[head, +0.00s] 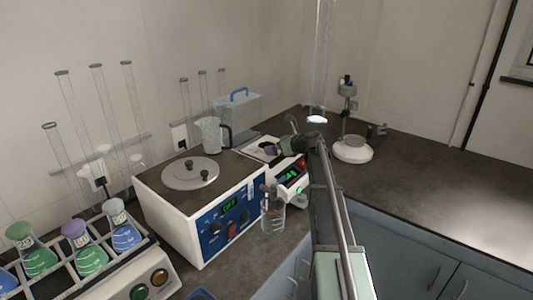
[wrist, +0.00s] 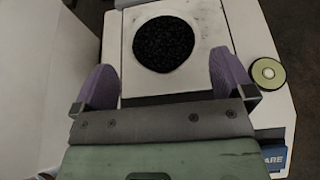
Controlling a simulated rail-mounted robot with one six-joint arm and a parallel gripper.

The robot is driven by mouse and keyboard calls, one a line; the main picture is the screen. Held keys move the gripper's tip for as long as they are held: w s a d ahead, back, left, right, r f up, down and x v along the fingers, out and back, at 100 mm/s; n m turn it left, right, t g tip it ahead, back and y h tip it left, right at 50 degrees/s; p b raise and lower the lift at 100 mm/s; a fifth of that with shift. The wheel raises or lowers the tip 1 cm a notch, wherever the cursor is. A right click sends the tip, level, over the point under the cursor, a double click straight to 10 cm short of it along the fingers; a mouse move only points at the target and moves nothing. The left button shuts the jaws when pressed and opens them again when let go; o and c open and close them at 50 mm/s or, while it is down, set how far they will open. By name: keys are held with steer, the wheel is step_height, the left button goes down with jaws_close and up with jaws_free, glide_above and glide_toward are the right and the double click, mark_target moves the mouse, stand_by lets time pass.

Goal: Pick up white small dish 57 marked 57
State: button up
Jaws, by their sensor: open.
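My gripper (wrist: 165,78) is open in the wrist view, with its two purple fingertips wide apart and nothing between them. A dark, grainy round area (wrist: 163,44) lies just beyond the fingers, on the pale square top (wrist: 216,30) of the balance. I cannot tell whether it is a filled dish or the pan, and I see no number 57. In the head view my gripper (head: 284,147) is over the white balance (head: 290,180) with red and green lights; it and my arm hide part of the balance top.
A flask rack (head: 95,255) is at lower left. A round white device (head: 353,150) is behind right. The counter (head: 440,170) at right is clear.

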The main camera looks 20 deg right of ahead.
mark_target(261, 146)
steer(key=b+x, duration=0.2)
steer(key=x, duration=0.3)
steer(key=shift+w+d, duration=0.15)
steer(key=c, duration=0.8)
steer(key=shift+r, duration=0.1)
